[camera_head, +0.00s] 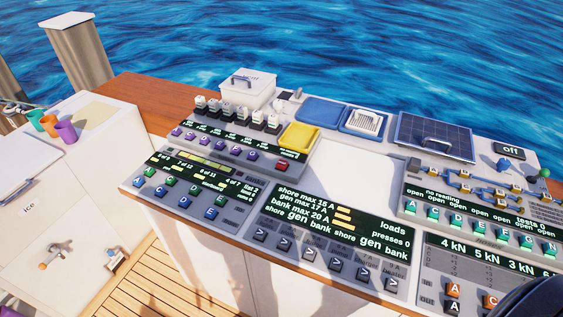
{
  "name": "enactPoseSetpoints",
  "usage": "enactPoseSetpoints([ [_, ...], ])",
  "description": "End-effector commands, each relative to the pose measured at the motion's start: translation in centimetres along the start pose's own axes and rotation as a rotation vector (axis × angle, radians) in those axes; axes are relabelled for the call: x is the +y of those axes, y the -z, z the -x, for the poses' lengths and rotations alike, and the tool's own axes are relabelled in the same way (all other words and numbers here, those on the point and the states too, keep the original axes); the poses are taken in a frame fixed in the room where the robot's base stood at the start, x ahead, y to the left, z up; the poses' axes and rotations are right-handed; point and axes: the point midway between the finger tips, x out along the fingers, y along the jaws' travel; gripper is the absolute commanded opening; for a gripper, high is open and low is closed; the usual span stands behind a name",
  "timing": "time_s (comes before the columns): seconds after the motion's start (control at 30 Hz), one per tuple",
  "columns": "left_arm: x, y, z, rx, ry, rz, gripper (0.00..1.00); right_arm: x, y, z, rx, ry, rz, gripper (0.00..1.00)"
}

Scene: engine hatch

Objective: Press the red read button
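A small red button (281,164) sits at the right end of a row of purple buttons (222,147) on the back-left panel. Its label is too small to read. It lies just below the yellow tray (299,136), and nothing covers it. Neither of my grippers shows in the head view. A dark rounded shape at the bottom right corner may be part of my arm, but I cannot tell.
White-capped switches (235,113) stand behind the purple row. A lidded white box (248,88), a blue tray (321,110) and a solar panel (435,137) line the back. The loads panel (330,228) is in front. A blank white area (360,175) is clear. Cups (50,125) stand left.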

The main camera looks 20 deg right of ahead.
Motion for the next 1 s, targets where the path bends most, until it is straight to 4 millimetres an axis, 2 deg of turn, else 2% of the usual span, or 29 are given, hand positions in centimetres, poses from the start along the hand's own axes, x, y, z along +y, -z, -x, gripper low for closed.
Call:
enactPoseSetpoints([
  [0.2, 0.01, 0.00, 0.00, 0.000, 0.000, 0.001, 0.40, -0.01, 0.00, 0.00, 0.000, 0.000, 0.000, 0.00],
  [1.0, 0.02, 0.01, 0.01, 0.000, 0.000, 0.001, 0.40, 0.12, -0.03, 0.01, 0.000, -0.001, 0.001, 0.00],
])
